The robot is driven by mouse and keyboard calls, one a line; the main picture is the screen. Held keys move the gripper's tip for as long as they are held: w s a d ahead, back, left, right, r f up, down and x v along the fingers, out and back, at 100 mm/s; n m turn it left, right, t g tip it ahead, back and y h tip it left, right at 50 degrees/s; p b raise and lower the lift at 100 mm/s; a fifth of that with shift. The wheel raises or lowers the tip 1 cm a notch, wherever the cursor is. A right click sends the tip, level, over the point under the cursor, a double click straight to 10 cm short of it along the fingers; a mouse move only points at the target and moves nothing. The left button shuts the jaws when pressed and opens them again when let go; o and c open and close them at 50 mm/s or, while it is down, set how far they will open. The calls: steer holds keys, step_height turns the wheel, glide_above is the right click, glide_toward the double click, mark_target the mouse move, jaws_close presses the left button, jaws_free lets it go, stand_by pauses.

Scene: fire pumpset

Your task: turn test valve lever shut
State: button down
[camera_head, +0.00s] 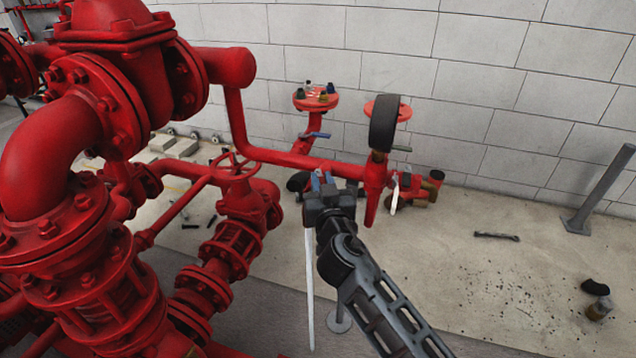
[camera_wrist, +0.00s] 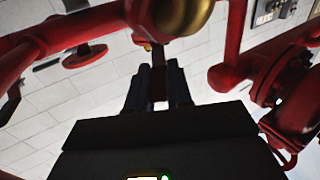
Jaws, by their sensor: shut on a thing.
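My gripper (camera_head: 322,184) is in the middle of the head view, in front of the red horizontal pipe (camera_head: 290,158). In the wrist view my gripper (camera_wrist: 157,72) has its two dark fingers on either side of a narrow dark red bar (camera_wrist: 158,84), which looks like the test valve lever. The fingers are shut on it. A round brass valve body (camera_wrist: 182,14) is just above the fingertips. In the head view the gripper hides the held lever, so its angle is hard to tell.
A blue-handled valve (camera_head: 315,135) sits under a red flange (camera_head: 316,101). Large red pump piping (camera_head: 85,185) fills the left.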

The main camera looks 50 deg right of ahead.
steer(key=shift+s+n+t+y, duration=0.1)
steer(key=shift+n+t+y, duration=0.2)
steer(key=c, duration=1)
jaws_free()
steer(key=shift+d, duration=0.1)
steer(key=shift+s+f, duration=0.1)
steer(key=b+v, duration=0.2)
steer(key=v, duration=0.5)
steer(key=shift+s+a, duration=0.25)
steer(key=shift+c, duration=0.4)
